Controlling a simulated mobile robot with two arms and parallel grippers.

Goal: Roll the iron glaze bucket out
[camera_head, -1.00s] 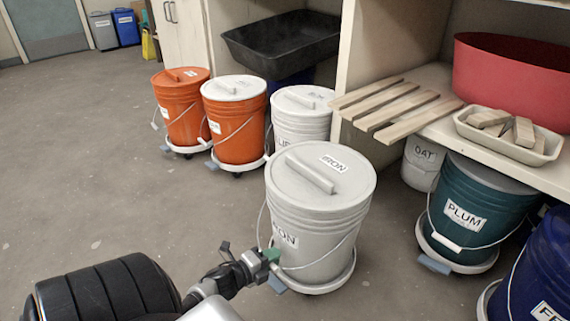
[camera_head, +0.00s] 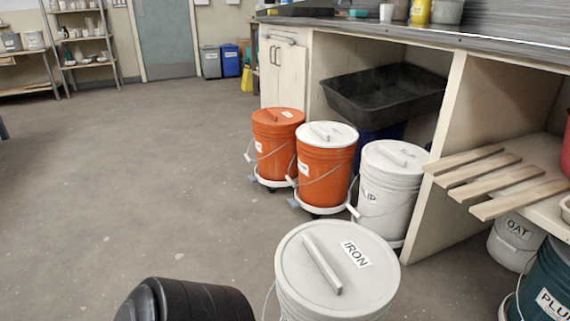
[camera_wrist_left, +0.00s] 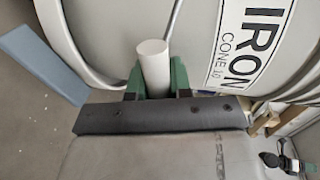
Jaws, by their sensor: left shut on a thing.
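The iron glaze bucket (camera_head: 337,270) is light grey with a bar-handled lid marked IRON. It stands upright at the bottom of the head view, its lower part cut off. The left wrist view shows its side label, IRON CONE 10 (camera_wrist_left: 255,40). My left gripper (camera_wrist_left: 155,80) has its green fingers shut on the white handle grip (camera_wrist_left: 153,62) of this bucket, close against its side. A pale curved rim, apparently of its dolly (camera_wrist_left: 75,50), and a blue tab (camera_wrist_left: 42,62) show beside it. The head view does not show the gripper.
A white SLIP bucket (camera_head: 388,190) and two orange buckets (camera_head: 325,165) (camera_head: 275,145) line the bench behind. The slatted shelf (camera_head: 500,180), oat bucket (camera_head: 515,240) and plum bucket (camera_head: 545,285) are at right. Open floor (camera_head: 130,180) spreads left.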

